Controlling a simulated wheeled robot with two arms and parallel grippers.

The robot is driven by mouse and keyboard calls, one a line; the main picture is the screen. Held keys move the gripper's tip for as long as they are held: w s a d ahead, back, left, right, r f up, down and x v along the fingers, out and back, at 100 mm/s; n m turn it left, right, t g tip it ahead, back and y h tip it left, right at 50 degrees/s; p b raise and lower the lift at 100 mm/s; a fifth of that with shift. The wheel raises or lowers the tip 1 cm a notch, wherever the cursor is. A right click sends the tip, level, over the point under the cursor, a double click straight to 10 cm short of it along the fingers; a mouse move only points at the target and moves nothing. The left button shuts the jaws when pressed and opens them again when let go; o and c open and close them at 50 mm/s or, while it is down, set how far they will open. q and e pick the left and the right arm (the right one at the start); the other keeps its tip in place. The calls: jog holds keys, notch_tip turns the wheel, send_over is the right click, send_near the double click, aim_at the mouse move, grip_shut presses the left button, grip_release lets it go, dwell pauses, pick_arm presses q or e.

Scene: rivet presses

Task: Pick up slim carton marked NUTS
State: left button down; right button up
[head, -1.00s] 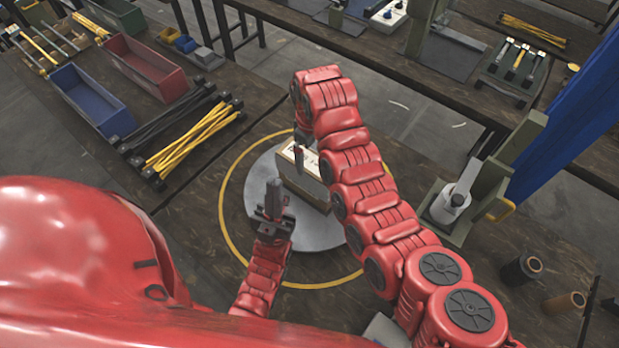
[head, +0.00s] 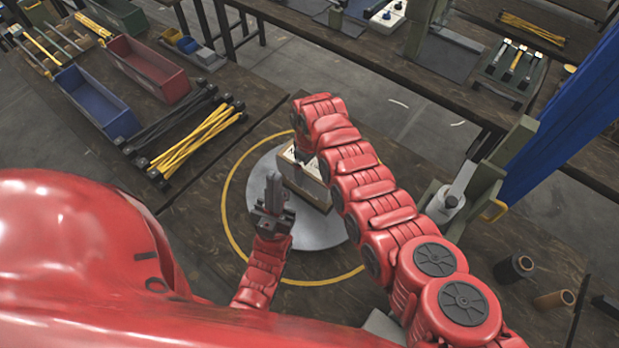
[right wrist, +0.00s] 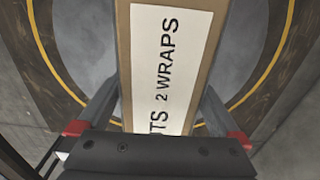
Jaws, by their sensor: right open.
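The slim carton (head: 318,192) stands on a round grey plate (head: 318,237), its upper part partly hidden by my right arm. In the right wrist view the carton (right wrist: 166,60) is tan with a white label; the visible print ends in "TS" and reads "2 WRAPS". My right gripper (right wrist: 163,100) is open, with one finger on each side of the carton; I cannot tell if they touch it. In the head view the right gripper (head: 303,156) is at the carton's top. My left gripper (head: 273,190) is left of the carton, apart from it, its finger gap unclear.
A yellow ring (head: 226,205) circles the plate on the dark table. Blue (head: 95,100) and red (head: 145,68) bins and yellow bars (head: 195,138) lie to the left.

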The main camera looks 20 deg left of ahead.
grip_shut()
dwell(0.4)
jog(key=shift+r, duration=0.1)
